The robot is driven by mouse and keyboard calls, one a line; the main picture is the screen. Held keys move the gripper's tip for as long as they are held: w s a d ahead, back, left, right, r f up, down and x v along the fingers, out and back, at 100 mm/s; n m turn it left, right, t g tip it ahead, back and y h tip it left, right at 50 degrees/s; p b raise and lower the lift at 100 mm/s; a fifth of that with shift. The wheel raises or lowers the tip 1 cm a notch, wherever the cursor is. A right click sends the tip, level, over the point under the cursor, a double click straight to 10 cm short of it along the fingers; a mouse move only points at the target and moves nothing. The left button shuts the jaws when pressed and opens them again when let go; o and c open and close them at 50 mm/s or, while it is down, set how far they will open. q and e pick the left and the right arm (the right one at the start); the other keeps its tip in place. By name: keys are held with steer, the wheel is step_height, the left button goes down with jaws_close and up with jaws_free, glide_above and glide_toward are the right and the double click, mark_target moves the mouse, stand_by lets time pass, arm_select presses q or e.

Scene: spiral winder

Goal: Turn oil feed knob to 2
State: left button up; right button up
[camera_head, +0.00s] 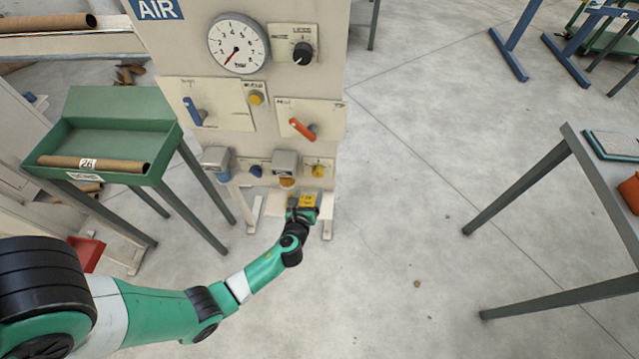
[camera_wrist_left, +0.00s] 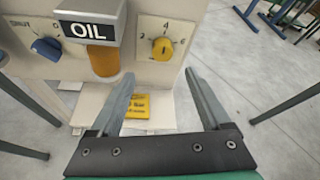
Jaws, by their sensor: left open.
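The yellow oil feed knob (camera_wrist_left: 162,49) sits on a small cream dial plate low on the air panel. A 4 shows above it and a 6 to its upper right. Its dark mark seems to point roughly up, but the exact setting is too small to tell. In the head view the knob (camera_head: 318,171) is at the panel's lower right. My left gripper (camera_head: 301,204) is just below it, apart from it. In the wrist view my left gripper (camera_wrist_left: 159,76) has its fingers spread, empty, with the knob beyond the tips. My right gripper is not in view.
Left of the knob are the OIL-labelled unit (camera_wrist_left: 91,28) with its amber bowl and a blue knob (camera_wrist_left: 46,47). Above are a red-orange lever (camera_head: 302,129) and a pressure gauge (camera_head: 238,43).

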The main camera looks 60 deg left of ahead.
mark_target(317, 174)
arm_select(q)
steer(key=b+x, duration=0.6)
steer(key=x, duration=0.4)
steer(key=shift+w+a+f, duration=0.1)
steer(key=shift+w+a, duration=0.1)
steer(key=shift+w, duration=0.15)
steer(key=shift+w+a+b, duration=0.3)
steer(key=shift+a+b, duration=0.05)
steer(key=shift+a, duration=0.05)
jaws_close()
